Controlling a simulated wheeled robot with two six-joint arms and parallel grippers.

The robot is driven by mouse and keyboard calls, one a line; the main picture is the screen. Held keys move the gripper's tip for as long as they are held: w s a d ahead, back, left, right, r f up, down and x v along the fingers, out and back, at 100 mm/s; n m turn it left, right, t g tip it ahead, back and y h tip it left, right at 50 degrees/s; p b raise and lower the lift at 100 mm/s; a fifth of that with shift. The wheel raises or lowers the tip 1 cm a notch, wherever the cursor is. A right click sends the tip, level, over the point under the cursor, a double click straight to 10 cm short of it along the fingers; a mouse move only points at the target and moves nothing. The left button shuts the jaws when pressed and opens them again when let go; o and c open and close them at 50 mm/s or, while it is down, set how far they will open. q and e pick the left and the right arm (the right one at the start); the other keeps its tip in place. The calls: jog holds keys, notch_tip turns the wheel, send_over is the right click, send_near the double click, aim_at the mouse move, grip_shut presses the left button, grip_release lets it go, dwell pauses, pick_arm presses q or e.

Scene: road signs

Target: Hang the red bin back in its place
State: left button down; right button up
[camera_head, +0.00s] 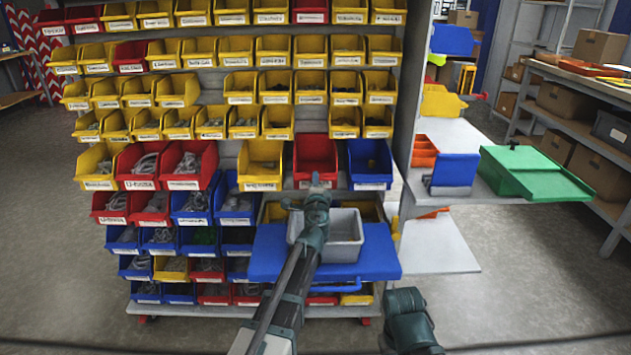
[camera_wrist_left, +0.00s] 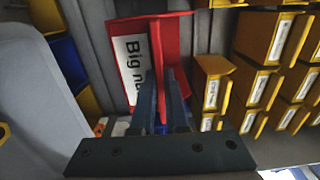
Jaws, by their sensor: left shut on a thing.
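The red bin (camera_head: 315,152) is in the lowest row of larger bins on the rack's right half, between a yellow bin (camera_head: 260,160) and a blue bin (camera_head: 370,160). My left gripper (camera_head: 318,185) is at its lower front and hides part of it. In the left wrist view the red bin (camera_wrist_left: 182,45) shows a white label reading "Big n…". There my left gripper (camera_wrist_left: 165,85) is shut on the bin's front part. Whether the bin's back touches the rack is hidden.
A grey tub (camera_head: 345,240) stands on a blue shelf (camera_head: 380,262) below the red bin. Rows of yellow bins (camera_head: 310,85) fill the rack above. A green box (camera_head: 530,172) stands on a side table to the right. Open floor (camera_head: 520,270) lies front right.

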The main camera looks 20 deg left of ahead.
pick_arm(q)
jog(key=c, duration=0.8)
grip_release()
jog(key=shift+c, duration=0.2)
